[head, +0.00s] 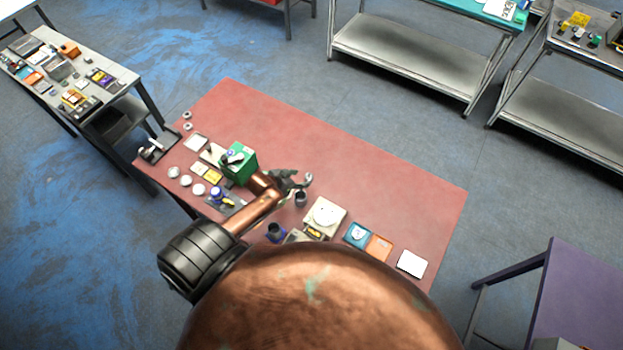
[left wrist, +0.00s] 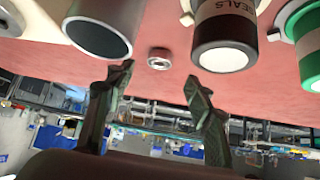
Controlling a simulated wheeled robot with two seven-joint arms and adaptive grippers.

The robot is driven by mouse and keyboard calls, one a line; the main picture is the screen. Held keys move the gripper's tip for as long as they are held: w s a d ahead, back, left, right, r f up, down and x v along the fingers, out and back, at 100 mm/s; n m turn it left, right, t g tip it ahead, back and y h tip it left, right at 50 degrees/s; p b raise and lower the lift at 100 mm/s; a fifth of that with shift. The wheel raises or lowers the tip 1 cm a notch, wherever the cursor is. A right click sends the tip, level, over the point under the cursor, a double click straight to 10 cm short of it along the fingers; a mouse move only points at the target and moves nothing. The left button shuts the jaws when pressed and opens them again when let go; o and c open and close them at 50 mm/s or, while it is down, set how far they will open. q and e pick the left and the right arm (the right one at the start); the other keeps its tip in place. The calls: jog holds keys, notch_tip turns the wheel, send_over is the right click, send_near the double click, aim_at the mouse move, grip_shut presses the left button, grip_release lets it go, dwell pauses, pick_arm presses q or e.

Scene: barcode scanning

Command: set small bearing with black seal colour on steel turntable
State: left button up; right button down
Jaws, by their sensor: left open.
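My left gripper (head: 297,184) is over the middle of the red table, just above a small dark cup-like object (head: 300,199). In the left wrist view my left gripper (left wrist: 162,82) is open, with nothing between its fingers. A small ring-shaped bearing (left wrist: 159,59) lies on the red surface beyond the fingertips, roughly in line with the gap; its seal colour is too small to tell. A pale round disc (head: 325,214) sits on a beige base to the right of the gripper; I cannot tell whether it is the steel turntable. My right gripper is out of view.
A metal cylinder (left wrist: 98,28), a dark container marked "SEALS" (left wrist: 224,38) and a green container (left wrist: 306,45) flank the bearing. A green box (head: 239,163) stands left of the gripper. Two small rings (head: 187,121) lie farther left. The red table's far side (head: 330,145) is clear.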

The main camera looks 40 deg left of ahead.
aim_at(309, 176)
pick_arm(q)
jog(key=shift+p+x, duration=0.4)
jog(key=shift+x, duration=2.4)
grip_shut()
